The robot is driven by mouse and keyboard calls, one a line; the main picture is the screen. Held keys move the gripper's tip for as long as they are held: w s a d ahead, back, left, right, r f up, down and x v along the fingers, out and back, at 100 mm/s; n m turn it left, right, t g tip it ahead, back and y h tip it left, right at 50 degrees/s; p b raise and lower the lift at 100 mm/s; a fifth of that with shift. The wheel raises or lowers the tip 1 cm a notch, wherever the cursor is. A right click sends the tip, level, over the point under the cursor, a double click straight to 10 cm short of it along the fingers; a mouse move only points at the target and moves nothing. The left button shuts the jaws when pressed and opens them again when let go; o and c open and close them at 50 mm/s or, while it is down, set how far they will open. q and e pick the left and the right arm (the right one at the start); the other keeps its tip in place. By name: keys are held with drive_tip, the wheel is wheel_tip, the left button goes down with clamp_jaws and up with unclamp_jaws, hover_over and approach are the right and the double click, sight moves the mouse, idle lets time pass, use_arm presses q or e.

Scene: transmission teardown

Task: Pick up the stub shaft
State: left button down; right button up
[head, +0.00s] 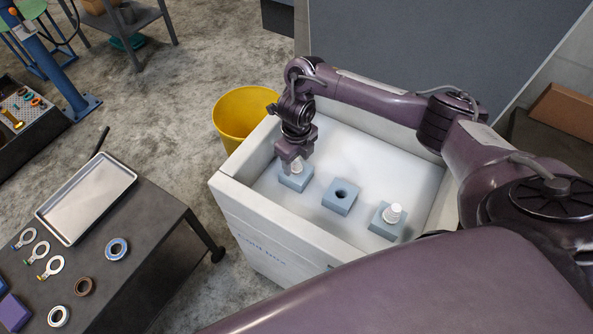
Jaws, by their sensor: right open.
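A short white shaft-like part (297,168) stands upright in the left of 3 blue blocks (294,182) inside a white box (262,222). My right gripper (292,160) points down over it with its jaws open. The fingertips are at the part's top and partly hide it; I cannot tell whether they touch it. Another white stepped part (392,213) stands in the right block (386,226). The views do not clearly tell which of the two is the stub shaft. My left gripper is not in view.
The middle blue block (340,199) has an empty hole. The box walls rise around the blocks. A yellow bin (240,116) stands behind the box. At left, a dark table (150,222) bears a metal tray (112,178) and several rings, such as a blue-rimmed one (117,248).

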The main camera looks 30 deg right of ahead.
drive_tip(key=shift+f, duration=0.45)
drive_tip(key=shift+r, duration=0.1)
clamp_jaws()
drive_tip(key=shift+r, duration=0.1)
